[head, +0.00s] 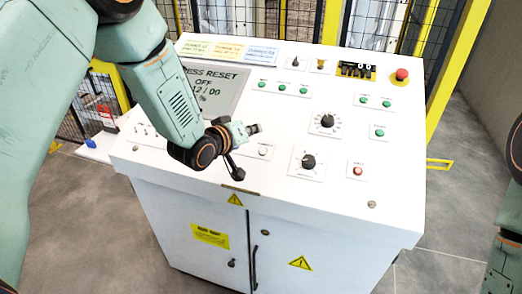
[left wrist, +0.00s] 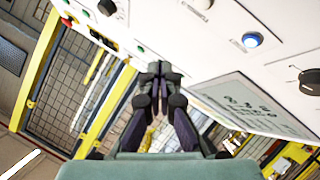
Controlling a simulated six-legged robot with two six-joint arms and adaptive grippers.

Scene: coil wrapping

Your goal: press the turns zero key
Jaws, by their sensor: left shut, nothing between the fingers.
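The white control desk (head: 330,190) carries several small keys whose labels are too small to read, so I cannot tell which is the turns zero key. A pale round key (head: 262,151) sits just below my left gripper (head: 253,129), which is shut, empty and held over the panel. In the left wrist view, the shut fingers (left wrist: 157,88) point at the panel edge, and a lit bluish-white key (left wrist: 252,40) lies to their upper right. My right gripper is out of view.
Black knobs (head: 327,121) and (head: 308,161), green keys (head: 363,100), a red key (head: 358,170) and a red emergency stop (head: 402,75) lie right of my left gripper. A yellow-framed fence (head: 440,90) stands behind.

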